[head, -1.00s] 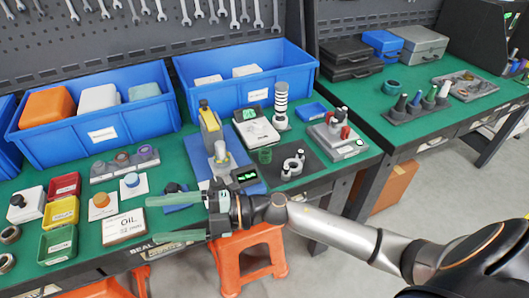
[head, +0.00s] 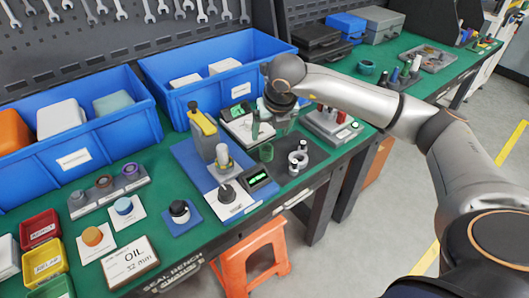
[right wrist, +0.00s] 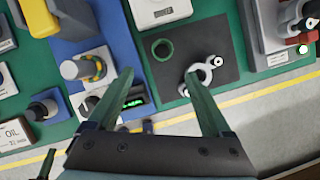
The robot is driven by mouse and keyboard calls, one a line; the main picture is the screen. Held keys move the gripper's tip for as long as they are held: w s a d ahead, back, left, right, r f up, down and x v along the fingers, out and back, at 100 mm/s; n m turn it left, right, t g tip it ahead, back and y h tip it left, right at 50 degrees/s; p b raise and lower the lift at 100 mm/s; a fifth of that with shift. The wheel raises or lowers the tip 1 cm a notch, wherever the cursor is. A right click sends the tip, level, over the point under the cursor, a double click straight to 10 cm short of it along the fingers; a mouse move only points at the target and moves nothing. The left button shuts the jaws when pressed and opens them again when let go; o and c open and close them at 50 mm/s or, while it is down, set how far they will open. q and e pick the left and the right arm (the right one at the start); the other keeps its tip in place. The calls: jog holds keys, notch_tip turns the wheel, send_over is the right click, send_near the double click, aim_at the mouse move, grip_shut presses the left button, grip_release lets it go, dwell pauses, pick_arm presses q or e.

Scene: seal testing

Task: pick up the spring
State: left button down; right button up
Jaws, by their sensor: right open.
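The spring appears to be the small green hollow cylinder (head: 266,153) standing at the left edge of a dark mat. In the right wrist view it shows from above as a green ring (right wrist: 153,50), its coils too small to make out. My right gripper (head: 268,128) hangs above the back of the mat, just beyond the ring in the head view, its fingers partly hidden by its own wrist.
A grey part with posts (head: 298,158) stands beside the ring on the dark mat (head: 316,152). A lit display box (head: 257,178), a blue plate with a yellow-topped device (head: 202,132) and a white scale (head: 238,130) are close by. Blue bins (head: 215,82) stand behind.

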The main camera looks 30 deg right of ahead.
send_near(266, 148)
jog(key=f, duration=0.3)
jog(key=shift+s+a, duration=0.1)
jog(key=shift+a, duration=0.15)
jog(key=shift+w+p+x, duration=0.2)
jog(key=shift+p+x, duration=0.1)
jog(key=shift+x, duration=2.45)
jog(key=shift+d+r, duration=0.1)
jog(key=shift+r, duration=0.05)
grip_shut()
